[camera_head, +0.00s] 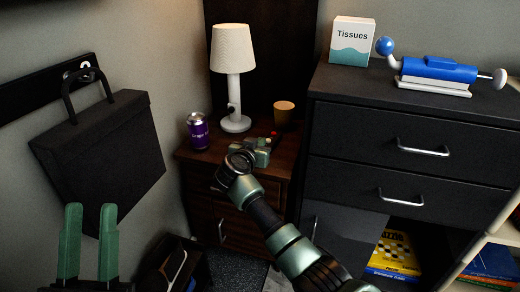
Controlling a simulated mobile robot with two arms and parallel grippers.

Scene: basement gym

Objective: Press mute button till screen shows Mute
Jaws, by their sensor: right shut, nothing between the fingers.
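My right gripper (262,152) is over the front of the small brown nightstand (187,156). It is shut, with its arm reaching in from the lower right. A small dark object with a red part (274,135) shows just behind the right gripper; it is mostly hidden and I cannot tell what it is. No mute button or screen can be made out. I cannot tell whether the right gripper touches anything. My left gripper (90,208) is at the lower left, open and empty, with its two green fingers pointing up.
On the nightstand stand a white lamp (233,90), a purple can (198,132) and an orange-brown cup (284,113). A black dresser (360,130) at the right holds a tissue box (351,42) and a blue device (438,68). A black bag (100,145) hangs at the left.

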